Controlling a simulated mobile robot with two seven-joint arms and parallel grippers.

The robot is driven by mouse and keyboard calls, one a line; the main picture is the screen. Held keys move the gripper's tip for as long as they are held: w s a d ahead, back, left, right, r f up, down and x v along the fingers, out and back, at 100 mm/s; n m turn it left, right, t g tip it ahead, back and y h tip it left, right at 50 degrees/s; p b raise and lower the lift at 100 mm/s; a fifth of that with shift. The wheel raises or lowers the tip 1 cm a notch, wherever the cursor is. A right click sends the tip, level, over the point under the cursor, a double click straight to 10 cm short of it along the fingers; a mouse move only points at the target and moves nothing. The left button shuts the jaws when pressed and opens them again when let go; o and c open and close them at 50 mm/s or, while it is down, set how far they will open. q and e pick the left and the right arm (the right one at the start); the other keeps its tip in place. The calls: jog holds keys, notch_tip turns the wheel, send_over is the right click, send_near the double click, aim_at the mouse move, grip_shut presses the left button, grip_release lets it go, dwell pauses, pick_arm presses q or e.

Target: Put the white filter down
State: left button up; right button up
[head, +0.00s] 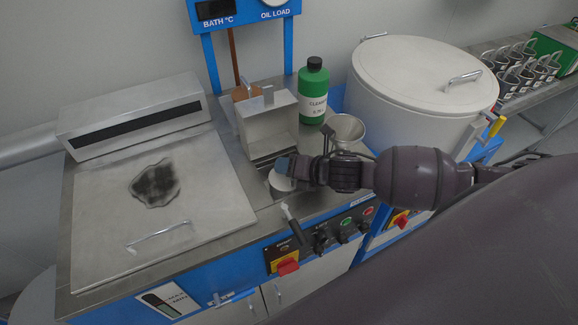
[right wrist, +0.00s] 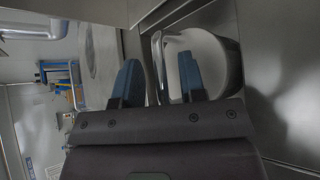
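The white filter (head: 281,184) is a small, pale round piece on the metal worktop, in front of the open steel box in the head view. My right gripper (head: 284,168) is right over it and hides part of it. In the right wrist view the filter (right wrist: 212,52) shows as a white cup shape with a curved metal strip on its left. The blue fingertips of my right gripper (right wrist: 160,80) stand apart there, with the metal strip between them and gaps visible on both sides. My left gripper is not in view.
An open steel box (head: 270,124), a green bottle (head: 313,91) and a metal funnel (head: 346,128) stand close behind the gripper. A lidded steel bath (head: 205,222) lies left. A large white drum (head: 408,100) stands behind my right arm. Switches (head: 345,228) line the front edge.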

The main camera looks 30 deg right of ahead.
jog(key=shift+s+r, duration=0.15)
jog(key=shift+r, duration=0.05)
jog(key=v, duration=1.1)
jog(key=shift+s+d+r, duration=0.15)
jog(key=shift+s, duration=0.05)
jog(key=shift+s, duration=0.1)
